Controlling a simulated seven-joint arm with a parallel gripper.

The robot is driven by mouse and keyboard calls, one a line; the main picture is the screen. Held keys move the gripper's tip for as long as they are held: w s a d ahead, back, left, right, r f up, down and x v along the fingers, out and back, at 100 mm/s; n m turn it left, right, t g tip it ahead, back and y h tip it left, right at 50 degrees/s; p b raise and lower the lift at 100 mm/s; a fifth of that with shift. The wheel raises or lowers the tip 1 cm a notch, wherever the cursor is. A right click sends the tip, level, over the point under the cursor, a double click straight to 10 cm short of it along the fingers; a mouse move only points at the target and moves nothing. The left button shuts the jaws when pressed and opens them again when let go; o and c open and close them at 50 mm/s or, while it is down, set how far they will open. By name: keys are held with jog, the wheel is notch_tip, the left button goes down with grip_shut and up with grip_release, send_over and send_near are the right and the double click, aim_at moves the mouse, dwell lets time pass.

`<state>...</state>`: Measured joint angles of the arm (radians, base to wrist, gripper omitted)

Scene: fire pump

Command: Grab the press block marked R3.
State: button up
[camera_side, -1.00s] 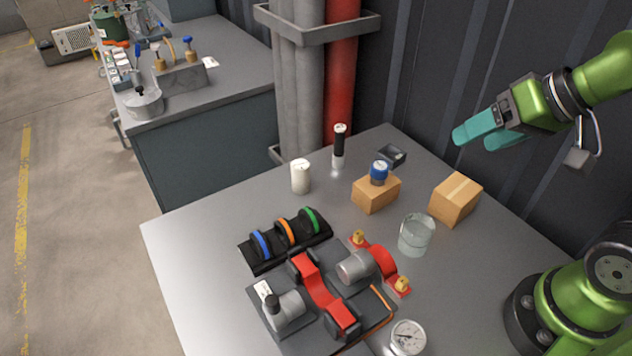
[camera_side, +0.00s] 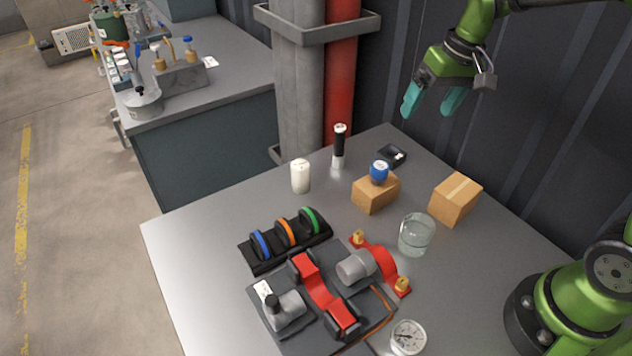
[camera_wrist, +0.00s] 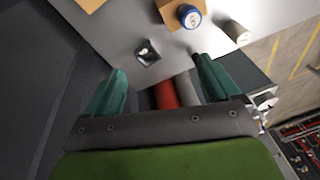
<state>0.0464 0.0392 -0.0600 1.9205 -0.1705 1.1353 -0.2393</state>
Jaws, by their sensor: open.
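No R3 mark can be read in these frames, so I cannot tell for sure which thing is the press block. A small dark block (camera_side: 391,156) with a pale mark lies flat at the back of the table. It also shows in the wrist view (camera_wrist: 148,53), beyond and between the fingertips. A blue round-topped piece (camera_side: 379,171) with a white label sits on a cardboard box (camera_side: 376,195); in the wrist view it (camera_wrist: 190,16) is at the top. My gripper (camera_side: 428,112) is open and empty, in the air above the table's back edge, well above the dark block.
A black-and-white cylinder (camera_side: 339,147) and a white cylinder (camera_side: 300,176) stand left of the dark block. A second cardboard box (camera_side: 455,199) and a glass beaker (camera_side: 416,235) are to the right. The pump assembly (camera_side: 320,295) fills the front. Pipes (camera_side: 340,75) rise behind the table.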

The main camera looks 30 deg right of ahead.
jog(key=w+d+f+n+g, duration=0.2)
jog(key=w+d+f, duration=0.2)
jog(key=w, duration=0.4)
jog(key=n+h, duration=0.1)
jog(key=n, duration=0.1)
send_over(392, 147)
jog(key=s, duration=0.3)
jog(key=shift+g, duration=0.3)
jog(key=f, duration=0.6)
jog(key=a+f, duration=0.1)
jog(key=f, duration=0.3)
jog(key=shift+w, duration=0.25)
jog(key=f, duration=0.3)
jog(key=w+f, duration=0.1)
jog(key=shift+a+f, duration=0.25)
jog(key=shift+f, duration=0.6)
jog(key=c, duration=1.3)
jog(key=shift+c, duration=0.5)
jog(key=shift+r, duration=0.1)
